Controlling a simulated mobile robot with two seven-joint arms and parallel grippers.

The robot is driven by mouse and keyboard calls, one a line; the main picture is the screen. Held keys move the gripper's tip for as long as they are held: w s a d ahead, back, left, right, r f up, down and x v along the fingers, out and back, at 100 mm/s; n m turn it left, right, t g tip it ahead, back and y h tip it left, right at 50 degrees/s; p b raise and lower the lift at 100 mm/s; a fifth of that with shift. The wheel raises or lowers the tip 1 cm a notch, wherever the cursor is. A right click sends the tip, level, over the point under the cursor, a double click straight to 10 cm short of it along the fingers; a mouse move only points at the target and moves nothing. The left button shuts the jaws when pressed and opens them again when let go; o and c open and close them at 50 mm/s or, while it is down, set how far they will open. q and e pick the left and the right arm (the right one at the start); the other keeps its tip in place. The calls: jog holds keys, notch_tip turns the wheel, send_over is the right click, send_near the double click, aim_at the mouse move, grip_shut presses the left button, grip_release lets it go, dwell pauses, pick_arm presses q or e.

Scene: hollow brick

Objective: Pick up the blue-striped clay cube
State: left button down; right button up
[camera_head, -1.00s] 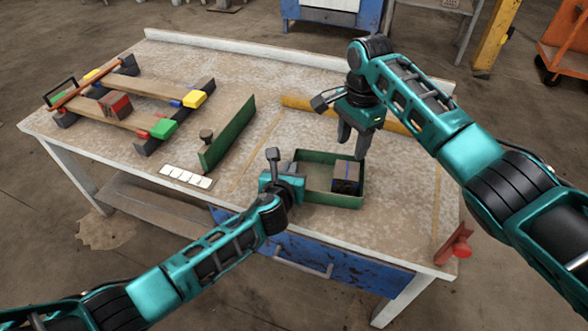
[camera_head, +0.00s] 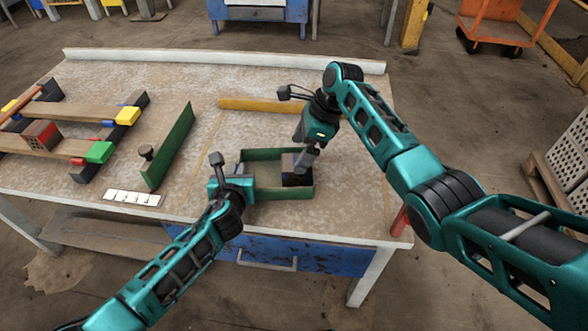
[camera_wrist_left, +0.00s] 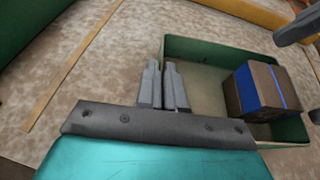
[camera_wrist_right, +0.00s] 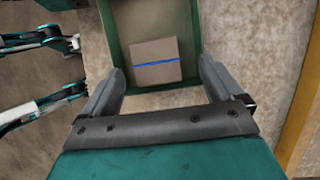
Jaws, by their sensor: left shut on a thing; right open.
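The blue-striped clay cube (camera_head: 288,163) sits inside a green open box (camera_head: 257,154), at its right end. The cube's blue stripe shows in the left wrist view (camera_wrist_left: 274,88) and across its top in the right wrist view (camera_wrist_right: 155,62). My left gripper (camera_head: 246,184) is shut on the left wall of the green box; its closed fingers show in the left wrist view (camera_wrist_left: 163,68).
A green upright board (camera_head: 175,148) with a dark knob stands left of the box. A wooden rack (camera_head: 60,113) with coloured blocks and a red hollow brick (camera_head: 41,134) lies further left. A white strip (camera_head: 132,198) lies near the front edge. A yellow bar (camera_head: 255,104) lies behind.

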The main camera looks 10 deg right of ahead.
aim_at(291, 162)
jog(key=shift+s+x, duration=0.2)
jog(key=shift+x, duration=3.25)
jog(key=shift+d+f, duration=0.1)
jog(key=shift+d, duration=0.05)
jog(key=shift+c, duration=0.3)
jog(key=c, duration=1)
notch_tip(291, 162, up, 10)
jog(key=shift+r, duration=0.1)
pick_arm(q)
jog(key=c, duration=1.2)
grip_release()
